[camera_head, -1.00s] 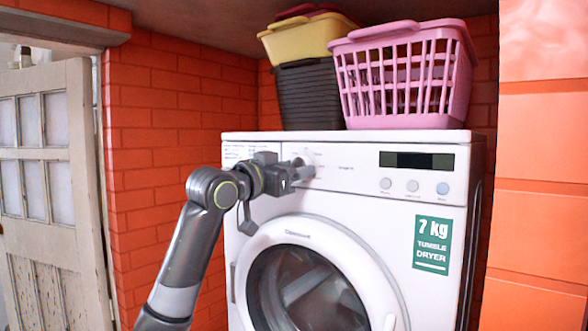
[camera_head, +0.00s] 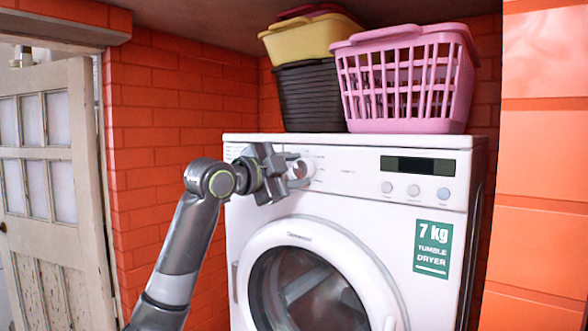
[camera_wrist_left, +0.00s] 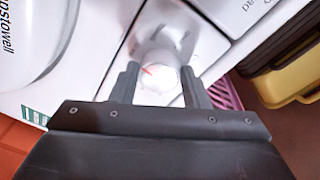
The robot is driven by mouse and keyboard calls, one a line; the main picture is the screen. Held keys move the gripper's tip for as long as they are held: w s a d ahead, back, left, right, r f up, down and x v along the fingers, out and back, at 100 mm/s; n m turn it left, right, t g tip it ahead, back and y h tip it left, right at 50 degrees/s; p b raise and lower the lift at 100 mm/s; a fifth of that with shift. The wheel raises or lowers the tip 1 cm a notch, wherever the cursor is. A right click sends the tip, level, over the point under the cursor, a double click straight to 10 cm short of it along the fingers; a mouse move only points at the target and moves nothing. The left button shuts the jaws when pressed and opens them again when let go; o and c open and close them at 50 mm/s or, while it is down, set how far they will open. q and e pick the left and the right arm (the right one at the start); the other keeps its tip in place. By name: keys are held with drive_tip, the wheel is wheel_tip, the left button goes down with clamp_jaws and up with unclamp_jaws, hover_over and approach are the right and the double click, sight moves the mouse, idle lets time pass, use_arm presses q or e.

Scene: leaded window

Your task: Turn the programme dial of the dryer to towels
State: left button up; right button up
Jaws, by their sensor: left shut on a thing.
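The dryer (camera_head: 345,205) is white, with a round door and a control panel along its top front. Its programme dial (camera_head: 308,167) is a white round knob left of the middle of the panel, partly hidden by my gripper. In the left wrist view the dial (camera_wrist_left: 158,72) shows a red pointer mark, with blurred print around it. My left gripper (camera_head: 298,172) is at the dial. In the wrist view its two fingers (camera_wrist_left: 158,86) lie on either side of the knob, shut on it. The programme names are too small to read. My right gripper is not in view.
A pink basket (camera_head: 408,122), a dark crate (camera_head: 308,95) and a yellow tub (camera_head: 312,38) stand on the dryer. A display (camera_head: 418,166) and round buttons (camera_head: 413,190) sit right of the dial. A brick wall (camera_head: 165,110) is at the left.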

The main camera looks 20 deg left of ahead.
use_arm(q)
drive_tip(key=m, duration=0.4)
drive_tip(key=shift+p, duration=0.35)
drive_tip(key=shift+m+y, duration=0.4)
drive_tip(key=shift+m, duration=1.2)
drive_tip(key=o, duration=1)
drive_tip(key=shift+r, duration=0.1)
